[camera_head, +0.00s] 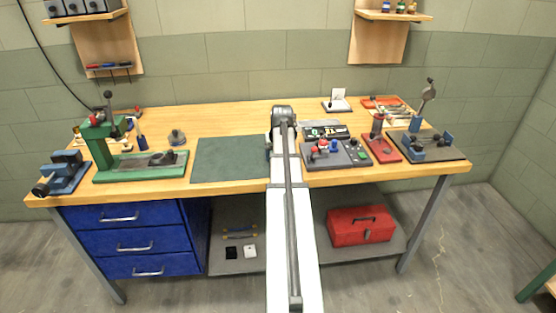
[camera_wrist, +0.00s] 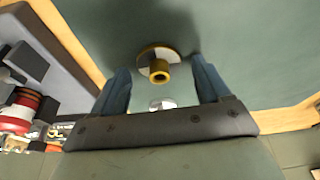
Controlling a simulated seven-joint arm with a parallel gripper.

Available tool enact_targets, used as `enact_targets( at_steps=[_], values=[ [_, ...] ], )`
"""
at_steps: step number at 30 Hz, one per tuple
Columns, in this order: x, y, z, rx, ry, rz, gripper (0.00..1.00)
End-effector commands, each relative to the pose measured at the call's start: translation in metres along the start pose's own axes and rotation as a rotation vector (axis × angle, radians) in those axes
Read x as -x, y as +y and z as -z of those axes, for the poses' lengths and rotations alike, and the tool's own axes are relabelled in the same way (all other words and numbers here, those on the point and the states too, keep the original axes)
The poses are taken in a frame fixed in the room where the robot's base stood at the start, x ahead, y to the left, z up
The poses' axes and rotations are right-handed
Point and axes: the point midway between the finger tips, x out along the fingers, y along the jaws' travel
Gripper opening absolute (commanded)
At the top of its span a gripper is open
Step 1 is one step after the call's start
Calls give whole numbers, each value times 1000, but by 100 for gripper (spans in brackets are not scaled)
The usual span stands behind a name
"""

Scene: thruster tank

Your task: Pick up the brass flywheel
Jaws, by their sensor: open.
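The brass flywheel (camera_wrist: 157,68) shows in the wrist view as a small disc with a gold rim and a raised gold hub. It is on the dark green mat (camera_wrist: 240,45). My gripper (camera_wrist: 161,66) is open, with its two blue fingers on either side of the flywheel in the picture. I see no contact with it, and cannot tell how far the fingertips are above the mat. In the head view the mat (camera_head: 229,160) lies mid-bench, and my arm hides the flywheel and fingers. A small pale round thing (camera_wrist: 162,103) shows near the palm, unclear.
Right of my arm, a grey fixture (camera_head: 335,154) with red and dark knobs stands close by; red and dark fixtures (camera_head: 382,148) stand beyond. A green press (camera_head: 138,165) and blue vise (camera_head: 60,175) stand left. The mat's visible left part is clear.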

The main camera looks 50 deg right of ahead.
Motion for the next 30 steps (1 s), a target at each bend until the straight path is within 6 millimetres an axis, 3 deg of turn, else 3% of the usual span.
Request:
enact_targets(
  at_steps=[2,18,30],
  values=[
    [0,0,0,0,0,0,70],
    [0,0,0,0,-1,0,19],
    [10,0,4,0,0,0,19]
  ],
)
